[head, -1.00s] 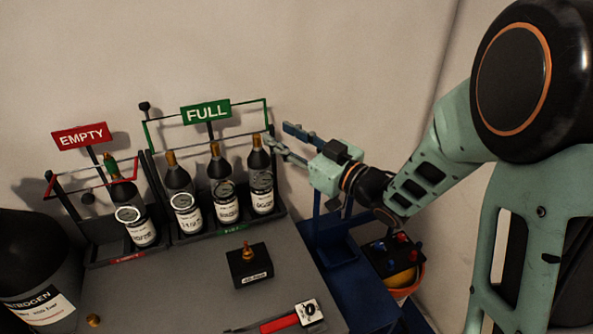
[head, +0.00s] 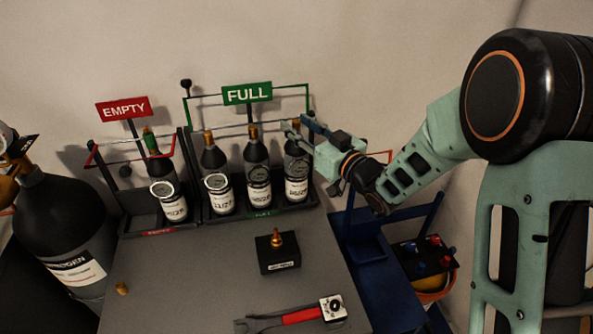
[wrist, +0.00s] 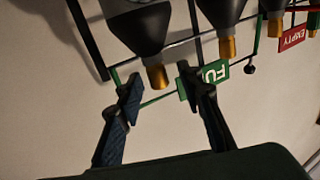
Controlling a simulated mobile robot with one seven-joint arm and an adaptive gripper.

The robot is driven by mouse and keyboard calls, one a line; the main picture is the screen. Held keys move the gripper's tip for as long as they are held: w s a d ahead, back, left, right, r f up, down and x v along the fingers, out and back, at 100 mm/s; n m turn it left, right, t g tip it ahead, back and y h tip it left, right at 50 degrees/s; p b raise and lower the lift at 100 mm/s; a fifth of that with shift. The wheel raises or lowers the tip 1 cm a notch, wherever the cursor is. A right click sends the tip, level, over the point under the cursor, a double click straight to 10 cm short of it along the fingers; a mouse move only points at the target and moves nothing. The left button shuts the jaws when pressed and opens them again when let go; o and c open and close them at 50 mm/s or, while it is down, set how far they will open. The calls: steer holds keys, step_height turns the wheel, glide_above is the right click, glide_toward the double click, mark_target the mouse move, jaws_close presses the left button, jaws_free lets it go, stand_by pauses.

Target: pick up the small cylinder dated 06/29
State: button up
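Three small dark cylinders with brass tops and white labels stand in the rack marked FULL: left (head: 213,162), middle (head: 256,153) and right (head: 293,165). Another small cylinder (head: 157,168), with a green top, stands in the rack marked EMPTY. The label dates are too blurred to read surely. My gripper (head: 300,126) is at the top of the right FULL cylinder and partly covers it. In the wrist view my gripper (wrist: 160,84) is open, with a cylinder's brass top (wrist: 157,76) appearing between its fingertips. I cannot tell whether they touch.
The FULL rack's green rail (head: 205,95) runs behind the cylinders. A black block with a brass fitting (head: 278,252) and a red-handled tool (head: 300,316) lie on the grey table (head: 190,275). A large nitrogen cylinder (head: 62,220) stands left. A blue frame (head: 375,265) stands right.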

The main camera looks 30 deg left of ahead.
steer(key=shift+w+a, duration=0.3)
steer(key=shift+a, duration=0.2)
steer(key=shift+r, duration=0.1)
jaws_close()
steer(key=shift+r, duration=0.15)
